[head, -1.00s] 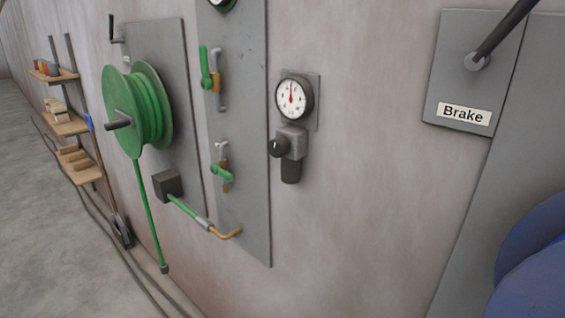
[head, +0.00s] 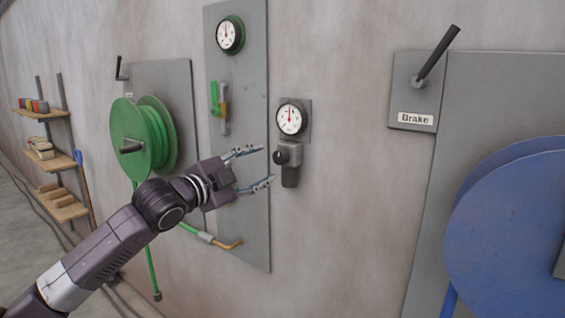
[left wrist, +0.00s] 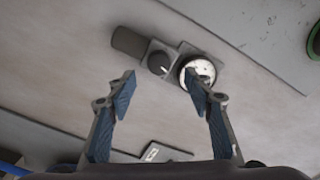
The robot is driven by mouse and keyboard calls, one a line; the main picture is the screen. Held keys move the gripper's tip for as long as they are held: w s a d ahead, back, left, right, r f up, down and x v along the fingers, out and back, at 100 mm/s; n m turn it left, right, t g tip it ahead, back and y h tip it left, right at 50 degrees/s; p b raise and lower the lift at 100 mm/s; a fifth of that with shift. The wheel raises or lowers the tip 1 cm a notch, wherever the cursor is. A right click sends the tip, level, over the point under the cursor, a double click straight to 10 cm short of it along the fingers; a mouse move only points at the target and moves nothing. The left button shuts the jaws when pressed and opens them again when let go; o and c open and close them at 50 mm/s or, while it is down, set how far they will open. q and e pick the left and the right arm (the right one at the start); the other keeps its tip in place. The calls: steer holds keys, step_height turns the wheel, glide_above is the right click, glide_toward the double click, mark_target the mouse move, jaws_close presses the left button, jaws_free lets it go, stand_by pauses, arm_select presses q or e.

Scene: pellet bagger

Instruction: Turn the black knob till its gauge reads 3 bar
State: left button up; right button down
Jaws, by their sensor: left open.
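The black knob (head: 281,157) sits on the left side of a grey regulator body (head: 291,152) on the wall. Its round white gauge (head: 291,118) is mounted just above; the reading is too small to tell. My left gripper (head: 267,167) is open and empty in front of the wall, just left of the knob and apart from it. In the left wrist view, the knob (left wrist: 158,62) lies beyond and between the spread fingers (left wrist: 161,88). The gauge (left wrist: 199,73) is partly covered there by the right-hand finger. My right gripper is not in view.
A grey panel (head: 237,60) left of the knob carries a green-rimmed gauge (head: 230,35) and a green-handled valve (head: 215,97). A green hose reel (head: 140,135) stands further left. A brake lever (head: 437,54) and blue reel (head: 515,235) are at right. Wall between is bare.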

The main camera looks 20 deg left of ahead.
mark_target(278, 158)
arm_select(q)
steer(key=p+x, duration=0.1)
steer(key=x, duration=0.4)
steer(key=shift+w, duration=0.15)
steer(key=shift+w+d+p, duration=0.25)
steer(key=shift+w+p, duration=0.25)
steer(key=shift+w, duration=0.05)
steer(key=shift+w+f, duration=0.15)
steer(key=shift+w, duration=0.25)
steer(key=c, duration=1.2)
steer(key=shift+o, duration=0.2)
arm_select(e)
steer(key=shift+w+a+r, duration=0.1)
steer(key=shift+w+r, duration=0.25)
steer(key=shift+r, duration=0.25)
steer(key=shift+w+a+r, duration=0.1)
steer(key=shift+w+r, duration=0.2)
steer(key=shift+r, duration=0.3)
arm_select(q)
steer(key=shift+d, duration=0.1)
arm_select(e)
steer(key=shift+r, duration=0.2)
